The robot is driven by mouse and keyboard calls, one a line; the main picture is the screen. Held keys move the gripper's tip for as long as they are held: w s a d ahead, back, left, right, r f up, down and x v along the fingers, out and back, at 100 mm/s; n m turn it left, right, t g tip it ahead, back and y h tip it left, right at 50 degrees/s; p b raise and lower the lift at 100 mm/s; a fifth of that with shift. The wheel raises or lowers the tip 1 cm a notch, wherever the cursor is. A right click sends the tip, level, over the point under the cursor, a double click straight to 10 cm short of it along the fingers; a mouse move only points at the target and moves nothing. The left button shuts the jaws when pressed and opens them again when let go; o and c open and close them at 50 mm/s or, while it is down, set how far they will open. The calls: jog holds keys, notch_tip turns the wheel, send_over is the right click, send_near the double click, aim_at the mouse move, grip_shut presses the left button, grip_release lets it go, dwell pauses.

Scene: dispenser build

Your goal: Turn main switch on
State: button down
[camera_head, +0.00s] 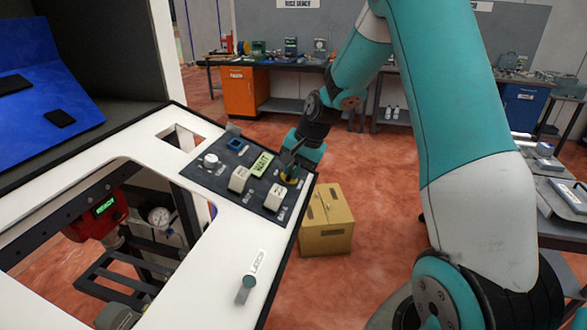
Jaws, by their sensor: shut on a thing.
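A dark control panel (228,200) is set in the white machine top. My gripper (291,166) reaches down over its right edge. It is shut on a small knob with a yellow base (291,178), which looks like the main switch. The fingers partly hide this knob, so its turned position cannot be told. A green display (262,164) left of it reads WAIT. The panel also bears a white round knob (211,160), a blue square button (236,144) and two white block-shaped controls (239,179) (274,200). Their small labels are hard to read.
A labelled lever (246,287) sits on the front of the white top. A large opening at left shows a red unit (98,212) with a lit green display. A yellow box (327,220) stands on the red floor beyond the panel. Workbenches line the back.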

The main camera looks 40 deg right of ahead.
jog(key=c, duration=1.2)
grip_release()
jog(key=shift+o, duration=0.2)
jog(key=b+v, duration=0.3)
jog(key=v, duration=1.4)
jog(key=shift+r, duration=0.25)
jog(key=s+a+f+n+g+y+b, duration=0.1)
jog(key=s+a+f+n+b, duration=0.2)
jog(key=a, duration=0.6)
jog(key=s+a+f+n+g+b, duration=0.1)
jog(key=s+a+f+n, duration=0.1)
jog(key=s+a+n, duration=0.6)
jog(key=s+a+f+n+g+b, duration=0.1)
jog(key=s+a+f+n+b, duration=0.1)
jog(key=s+a+f+n, duration=0.4)
jog(key=s+a+f, duration=0.1)
jog(key=s+a, duration=0.4)
jog(key=s, duration=0.1)
jog(key=shift+n+g+y, duration=0.3)
jog(key=shift+n, duration=0.1)
